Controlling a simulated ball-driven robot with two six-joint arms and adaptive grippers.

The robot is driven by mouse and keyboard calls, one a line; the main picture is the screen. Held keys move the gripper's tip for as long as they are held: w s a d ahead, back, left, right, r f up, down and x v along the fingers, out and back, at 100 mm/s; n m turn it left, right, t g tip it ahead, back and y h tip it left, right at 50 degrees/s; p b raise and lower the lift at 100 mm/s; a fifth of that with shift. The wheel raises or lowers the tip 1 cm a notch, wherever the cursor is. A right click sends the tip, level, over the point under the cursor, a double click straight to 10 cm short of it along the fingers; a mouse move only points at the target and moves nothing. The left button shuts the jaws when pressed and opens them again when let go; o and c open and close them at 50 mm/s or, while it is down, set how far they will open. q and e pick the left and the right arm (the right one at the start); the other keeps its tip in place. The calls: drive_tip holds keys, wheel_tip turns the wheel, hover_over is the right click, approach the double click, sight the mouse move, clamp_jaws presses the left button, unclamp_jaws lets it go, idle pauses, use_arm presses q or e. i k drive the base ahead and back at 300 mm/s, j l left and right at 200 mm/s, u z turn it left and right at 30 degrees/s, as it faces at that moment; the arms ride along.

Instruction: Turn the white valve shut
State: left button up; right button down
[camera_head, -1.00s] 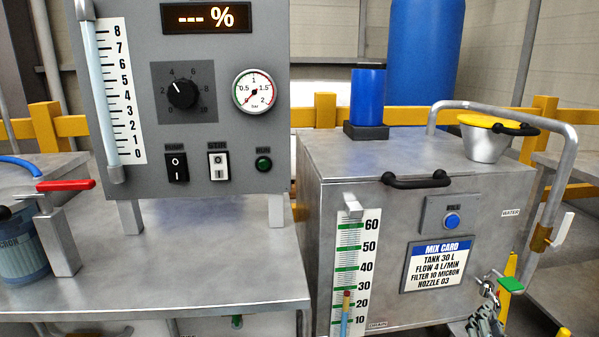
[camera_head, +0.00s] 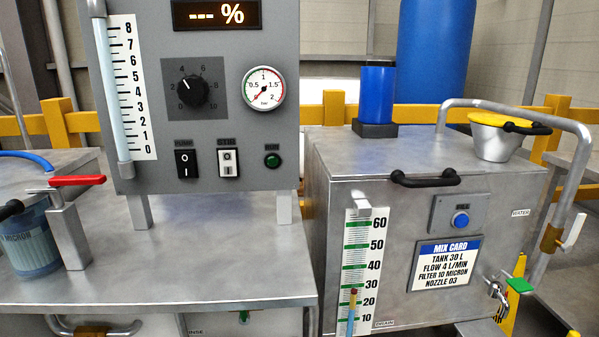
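The white valve lever (camera_head: 574,231) is at the right edge of the head view. It sits on a brass body (camera_head: 551,238) on the bent grey pipe (camera_head: 577,170) beside the metal tank. The lever tilts up to the right, roughly along the pipe's slanting run. A small "WATER" label (camera_head: 521,212) is on the tank front to its left. Neither of my grippers can be made out in this view.
A tank (camera_head: 400,200) with a blue button, a mix card and a green-handled tap (camera_head: 519,286) stands left of the valve. A yellow-lidded funnel (camera_head: 497,140) is under the pipe's arch. A control panel (camera_head: 215,130) and red lever (camera_head: 77,181) are at left.

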sight(576, 229)
drive_tip(key=z, duration=1.5)
